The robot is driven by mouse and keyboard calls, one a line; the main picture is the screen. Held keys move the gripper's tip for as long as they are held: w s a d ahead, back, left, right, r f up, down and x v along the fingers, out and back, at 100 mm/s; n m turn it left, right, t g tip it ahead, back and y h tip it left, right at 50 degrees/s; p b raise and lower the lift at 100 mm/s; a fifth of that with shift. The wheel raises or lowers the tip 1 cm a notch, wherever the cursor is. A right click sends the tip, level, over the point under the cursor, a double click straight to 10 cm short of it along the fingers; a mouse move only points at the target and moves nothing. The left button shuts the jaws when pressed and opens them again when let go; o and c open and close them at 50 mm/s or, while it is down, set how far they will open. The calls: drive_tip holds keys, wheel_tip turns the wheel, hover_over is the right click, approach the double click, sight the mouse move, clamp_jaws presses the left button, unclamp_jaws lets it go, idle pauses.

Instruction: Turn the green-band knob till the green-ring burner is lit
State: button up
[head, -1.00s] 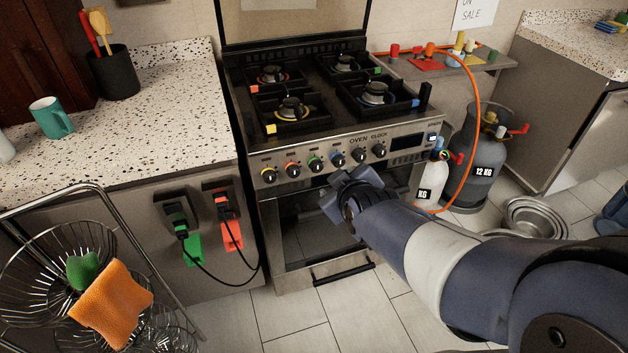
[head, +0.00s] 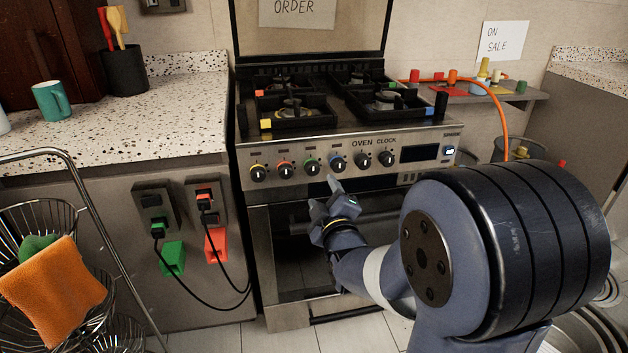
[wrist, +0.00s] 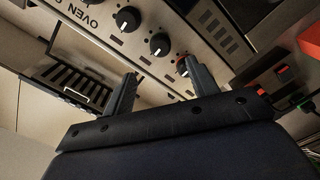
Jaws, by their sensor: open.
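The green-band knob (head: 312,166) is third from the left on the oven's front panel, between the red-band knob (head: 286,169) and the blue-band knob (head: 338,162). My gripper (head: 324,194) is open and empty, just below and in front of the green-band and blue-band knobs, apart from them. In the wrist view, several knobs show beyond the open fingers (wrist: 155,92); one with a reddish band (wrist: 183,66) is close to the right finger. The back-right burner (head: 358,80) has a green tag beside it; its ring is hardly visible, and I see no flame.
The yellow-band knob (head: 258,172) and two plain knobs (head: 374,159) share the panel. The oven door handle (head: 372,219) runs behind and below my gripper. Plugs with cords (head: 172,257) hang at left. A wire rack with an orange cloth (head: 52,285) stands at the lower left.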

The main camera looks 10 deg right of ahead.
sight(314, 172)
drive_tip(key=w, duration=1)
drive_tip(key=shift+b, duration=0.4)
drive_tip(key=c, duration=1)
